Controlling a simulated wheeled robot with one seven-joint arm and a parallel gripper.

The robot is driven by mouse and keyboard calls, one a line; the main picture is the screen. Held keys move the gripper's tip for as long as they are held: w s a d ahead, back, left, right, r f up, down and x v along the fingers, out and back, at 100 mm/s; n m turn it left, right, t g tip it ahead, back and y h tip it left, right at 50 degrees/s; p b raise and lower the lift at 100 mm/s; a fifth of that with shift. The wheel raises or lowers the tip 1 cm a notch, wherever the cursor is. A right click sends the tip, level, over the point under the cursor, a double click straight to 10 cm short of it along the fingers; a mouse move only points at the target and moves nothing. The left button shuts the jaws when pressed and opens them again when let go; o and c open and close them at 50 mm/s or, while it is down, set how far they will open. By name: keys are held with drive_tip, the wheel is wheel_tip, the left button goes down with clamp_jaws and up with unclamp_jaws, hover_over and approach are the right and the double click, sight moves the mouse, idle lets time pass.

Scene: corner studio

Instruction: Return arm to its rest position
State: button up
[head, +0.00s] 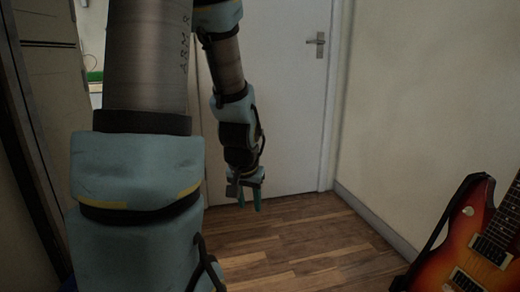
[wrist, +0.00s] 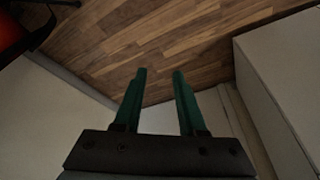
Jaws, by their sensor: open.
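My gripper (head: 249,199) hangs at the end of my arm in the head view, pointing down over the wooden floor in front of the white door. Its two green fingers also show in the wrist view (wrist: 158,75), apart with nothing between them. My arm fills the left and middle of the head view, with a large upper part near the camera and a thinner part hanging down.
A white door (head: 284,100) with a metal handle (head: 317,42) stands behind my gripper. A sunburst electric guitar (head: 478,248) leans at the lower right, near the plain wall (head: 430,90). The wooden floor (head: 310,245) between my arm and the guitar is clear.

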drive_tip(key=s+a+r+n+g+p, duration=0.1)
drive_tip(key=s+a+r+n+g, duration=0.2)
drive_tip(key=s, duration=0.5)
wheel_tip(320, 180, up, 33)
drive_tip(key=a+p, duration=0.1)
drive_tip(key=p, duration=3.2)
drive_tip(key=shift+w+r+t+p, duration=0.2)
drive_tip(key=shift+w+t+p, duration=0.1)
drive_tip(key=shift+p, duration=0.1)
